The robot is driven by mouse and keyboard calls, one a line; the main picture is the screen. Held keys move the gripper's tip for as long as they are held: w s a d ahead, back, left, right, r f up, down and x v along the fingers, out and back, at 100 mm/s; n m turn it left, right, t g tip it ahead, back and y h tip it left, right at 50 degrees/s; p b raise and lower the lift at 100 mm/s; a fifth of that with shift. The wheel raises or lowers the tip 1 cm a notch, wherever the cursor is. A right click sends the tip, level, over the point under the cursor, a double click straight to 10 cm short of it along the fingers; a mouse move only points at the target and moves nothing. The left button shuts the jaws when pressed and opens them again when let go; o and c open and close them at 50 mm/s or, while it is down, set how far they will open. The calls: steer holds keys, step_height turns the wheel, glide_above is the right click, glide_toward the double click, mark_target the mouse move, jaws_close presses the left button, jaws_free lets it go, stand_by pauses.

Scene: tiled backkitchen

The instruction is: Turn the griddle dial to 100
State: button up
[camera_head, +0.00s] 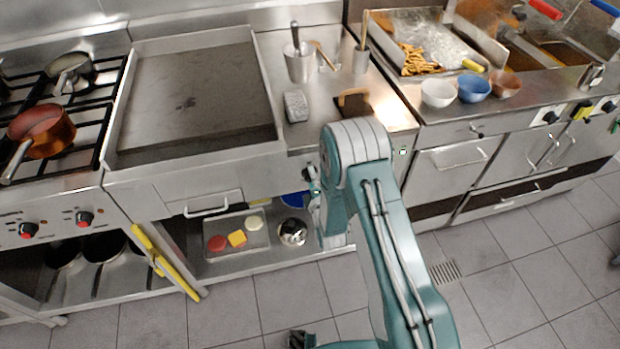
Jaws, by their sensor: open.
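The griddle (190,100) is a wide, flat steel plate with raised edges, at the left centre. Its steel front panel (150,192) faces me. My teal arm rises from the bottom and bends in front of the panel's right end. My gripper (312,184) shows only as small dark and grey parts left of the arm, close to the panel's right end, and it is open. The griddle dial cannot be told apart from these parts. Its pointer and numbers cannot be read, and I cannot tell whether the gripper touches it.
A stove with a copper pot (42,130) and red dials (85,218) stands left. A yellow-handled item (160,262) leans below. A low shelf bears a tray (212,250) and a metal bowl (292,232). Bowls (438,92) stand on the right counter. The tiled floor is mostly clear.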

steer(key=v, duration=1.2)
steer(key=shift+a, duration=0.15)
steer(key=w+a+m, duration=0.1)
steer(key=w+m, duration=0.2)
steer(key=m, duration=0.2)
steer(key=w+a+m, duration=0.1)
steer(key=w+m, duration=0.3)
steer(key=m, duration=0.2)
steer(key=w+a+m, duration=0.1)
steer(key=w+m, duration=0.3)
steer(key=m, duration=0.1)
steer(key=shift+w+r, duration=0.1)
steer(key=shift+w, duration=0.15)
steer(key=c, duration=1.1)
